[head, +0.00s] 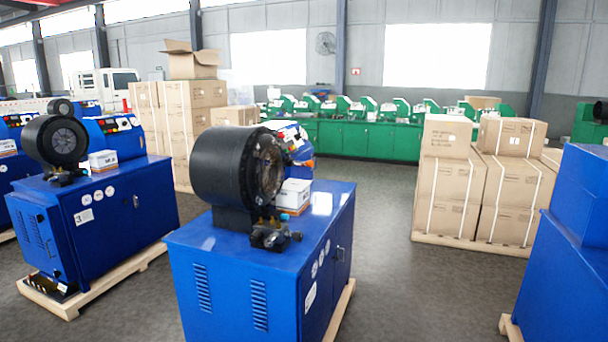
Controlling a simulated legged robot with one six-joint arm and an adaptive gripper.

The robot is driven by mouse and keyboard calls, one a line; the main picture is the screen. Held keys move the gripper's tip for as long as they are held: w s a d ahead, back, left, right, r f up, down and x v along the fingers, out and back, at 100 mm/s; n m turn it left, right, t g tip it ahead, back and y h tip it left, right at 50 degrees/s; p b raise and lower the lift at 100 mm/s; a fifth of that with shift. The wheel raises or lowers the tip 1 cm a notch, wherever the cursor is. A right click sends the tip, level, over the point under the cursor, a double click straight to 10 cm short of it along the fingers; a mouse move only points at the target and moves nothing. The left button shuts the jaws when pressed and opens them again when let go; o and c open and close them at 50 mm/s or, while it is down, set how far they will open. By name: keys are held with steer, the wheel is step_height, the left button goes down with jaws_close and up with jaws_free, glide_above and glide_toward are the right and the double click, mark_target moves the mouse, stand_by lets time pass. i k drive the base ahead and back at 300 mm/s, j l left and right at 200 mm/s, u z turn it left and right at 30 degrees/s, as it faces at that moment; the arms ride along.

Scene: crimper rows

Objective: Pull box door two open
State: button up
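A blue crimper cabinet (224,285) stands in the middle foreground with a black round crimping head (225,165) on top. Its right side face carries a door (322,285), seen at a steep angle, with a small dark handle (340,254); it looks shut. A second blue cabinet (110,212) stands to the left, with a dark handle (136,201) on its side door, which also looks shut. No readable number shows which door is door two. My gripper is not in view.
Wooden pallets (342,311) jut out under the cabinets. A blue machine (565,270) stands at the right edge. Cardboard boxes (448,185) sit on a pallet at the right back. Bare grey floor (420,295) lies open between the middle cabinet and the right machine.

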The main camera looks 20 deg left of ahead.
mark_target(298, 172)
steer(key=i+l, duration=0.15)
steer(key=i, duration=3.45)
steer(key=i+u, duration=0.65)
steer(key=i+l+u, duration=0.2)
steer(key=i+u, duration=0.4)
steer(key=u, duration=0.2)
steer(key=i+l+u, duration=0.2)
steer(key=u, duration=0.3)
steer(key=i+l+u, duration=0.2)
steer(key=u, duration=0.25)
